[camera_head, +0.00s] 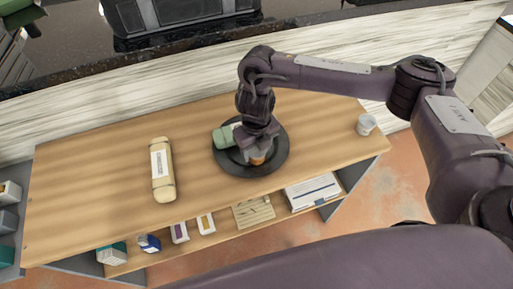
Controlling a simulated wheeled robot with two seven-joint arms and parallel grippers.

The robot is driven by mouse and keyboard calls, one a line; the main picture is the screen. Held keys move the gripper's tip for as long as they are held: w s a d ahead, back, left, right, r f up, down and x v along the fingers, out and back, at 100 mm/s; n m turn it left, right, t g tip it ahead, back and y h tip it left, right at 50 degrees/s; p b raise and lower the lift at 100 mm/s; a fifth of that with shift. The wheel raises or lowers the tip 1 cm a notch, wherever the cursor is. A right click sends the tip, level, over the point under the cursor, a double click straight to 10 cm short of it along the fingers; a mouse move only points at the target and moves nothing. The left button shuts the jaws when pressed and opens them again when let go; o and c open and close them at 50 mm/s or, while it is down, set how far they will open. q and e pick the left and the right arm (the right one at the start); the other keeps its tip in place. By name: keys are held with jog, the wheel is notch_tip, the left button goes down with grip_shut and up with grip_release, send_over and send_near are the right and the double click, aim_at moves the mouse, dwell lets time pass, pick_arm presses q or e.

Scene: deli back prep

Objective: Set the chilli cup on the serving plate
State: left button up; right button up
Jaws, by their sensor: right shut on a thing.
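The serving plate (275,165) is a dark round plate on the wooden table, right of its middle. My right gripper (258,150) reaches down over the plate and is shut on a small cup with orange showing, which I take for the chilli cup (257,160). The jaws hide much of the cup. I cannot tell whether its base touches the plate. A green wrapped item (222,137) lies on the plate's left part, beside the gripper. My left gripper is not in view.
A tan cylindrical package (162,172) lies on the table left of the plate. A small whitish cup (366,124) stands near the right end. Boxes (312,191) and a wooden board (254,211) sit on the lower shelf. The table's left part is clear.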

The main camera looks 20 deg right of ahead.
aim_at(256, 148)
jog(key=shift+f, duration=0.15)
jog(key=o, duration=1)
jog(key=shift+c, duration=0.2)
jog(key=shift+r, duration=0.35)
notch_tip(256, 148, up, 12)
jog(key=shift+f+p, duration=0.15)
jog(key=shift+p, duration=0.15)
